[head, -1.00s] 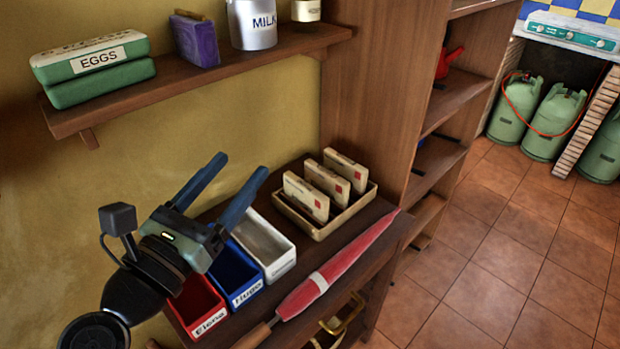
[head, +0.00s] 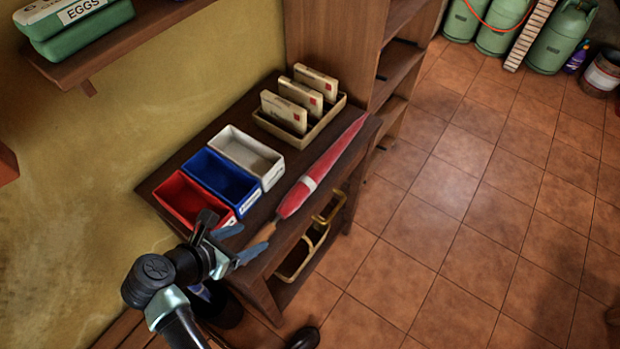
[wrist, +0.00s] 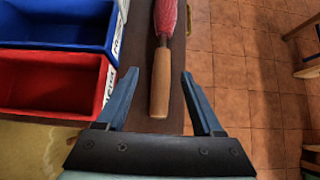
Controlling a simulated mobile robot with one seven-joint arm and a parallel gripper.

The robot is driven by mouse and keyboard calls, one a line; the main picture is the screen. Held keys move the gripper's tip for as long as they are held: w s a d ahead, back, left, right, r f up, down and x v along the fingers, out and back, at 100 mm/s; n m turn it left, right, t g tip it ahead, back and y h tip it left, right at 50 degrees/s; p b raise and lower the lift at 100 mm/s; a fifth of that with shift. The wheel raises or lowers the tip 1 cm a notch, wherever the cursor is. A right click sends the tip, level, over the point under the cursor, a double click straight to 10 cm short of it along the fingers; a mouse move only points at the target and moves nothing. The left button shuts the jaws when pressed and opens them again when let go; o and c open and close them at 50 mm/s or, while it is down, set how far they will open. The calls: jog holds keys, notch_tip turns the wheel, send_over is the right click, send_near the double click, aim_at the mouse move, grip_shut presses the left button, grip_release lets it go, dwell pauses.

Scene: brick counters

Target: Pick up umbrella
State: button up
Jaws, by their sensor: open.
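The umbrella (head: 322,168) is closed, red with a pale band and a wooden handle. It lies along the front edge of the dark wooden counter in the head view. In the wrist view its wooden handle (wrist: 161,82) points toward my gripper, and part of the red canopy (wrist: 166,18) shows above it. My gripper (head: 248,243) is at the near end of the counter, by the handle. In the wrist view my gripper (wrist: 160,75) is open, with the handle's end between its two blue fingers and not gripped. The head view partly hides the handle behind a finger.
Red (head: 186,205), blue (head: 222,180) and white (head: 249,155) bins stand beside the umbrella. A tray (head: 318,127) of boxes sits behind them. A shelf (head: 130,45) is above and a tall bookcase (head: 335,45) is at the back. The tiled floor (head: 470,220) at right is open.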

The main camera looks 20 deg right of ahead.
aim_at(260, 235)
jog(key=shift+s+x, duration=0.2)
jog(key=shift+x, duration=2.5)
jog(key=shift+f, duration=0.15)
grip_shut()
